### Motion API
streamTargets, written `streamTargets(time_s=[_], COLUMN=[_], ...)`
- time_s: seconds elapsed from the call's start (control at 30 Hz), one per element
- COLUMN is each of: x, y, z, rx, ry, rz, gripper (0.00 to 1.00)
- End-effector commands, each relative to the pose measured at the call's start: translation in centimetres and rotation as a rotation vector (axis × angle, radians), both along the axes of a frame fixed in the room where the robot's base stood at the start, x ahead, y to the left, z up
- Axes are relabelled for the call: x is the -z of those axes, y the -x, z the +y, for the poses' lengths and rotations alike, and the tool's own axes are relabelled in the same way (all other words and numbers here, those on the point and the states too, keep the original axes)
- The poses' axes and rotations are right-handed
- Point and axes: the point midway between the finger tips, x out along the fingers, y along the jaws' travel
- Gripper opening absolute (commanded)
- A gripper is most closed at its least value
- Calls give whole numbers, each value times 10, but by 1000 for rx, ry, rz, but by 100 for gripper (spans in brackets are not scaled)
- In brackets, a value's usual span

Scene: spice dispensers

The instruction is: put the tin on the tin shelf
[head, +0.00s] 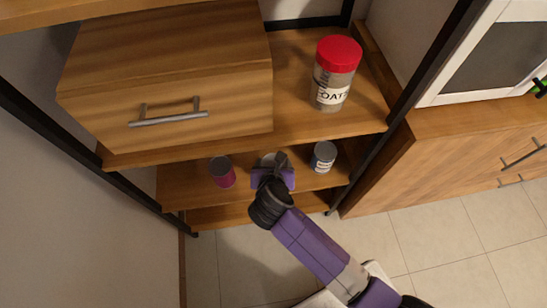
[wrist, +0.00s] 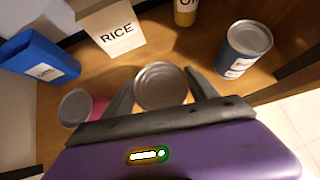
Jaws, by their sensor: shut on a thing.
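My gripper (head: 273,172) is at the lower shelf (head: 193,192) of the open wooden rack. In the wrist view its two fingers are on either side of a grey-topped tin (wrist: 160,84), and it is shut on it. The tin's top faces the camera; its side and base are mostly hidden, so I cannot tell whether it touches the shelf. A pink tin (head: 222,172) stands to its left, also in the wrist view (wrist: 80,108). A blue tin with a white label (head: 323,157) stands to its right, also in the wrist view (wrist: 246,48).
A wooden drawer box (head: 170,90) and a red-lidded oats jar (head: 335,75) are on the level above. In the wrist view a rice box (wrist: 112,30), a blue box (wrist: 38,60) and a yellow container (wrist: 186,12) stand farther back. A black post (head: 375,145) edges the right side.

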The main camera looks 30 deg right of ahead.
Motion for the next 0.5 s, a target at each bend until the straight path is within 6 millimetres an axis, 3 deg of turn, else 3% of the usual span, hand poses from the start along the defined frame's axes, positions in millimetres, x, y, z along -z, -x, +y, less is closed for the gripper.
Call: streamTargets(time_s=[0.2,0.37,0.5], x=[-1,3,20], y=[-30,-35,-34], z=[-16,-19,-19], rx=[1,-1,-1], ry=[-1,-1,0], rz=[-3,-2,0], gripper=[1,1,1])
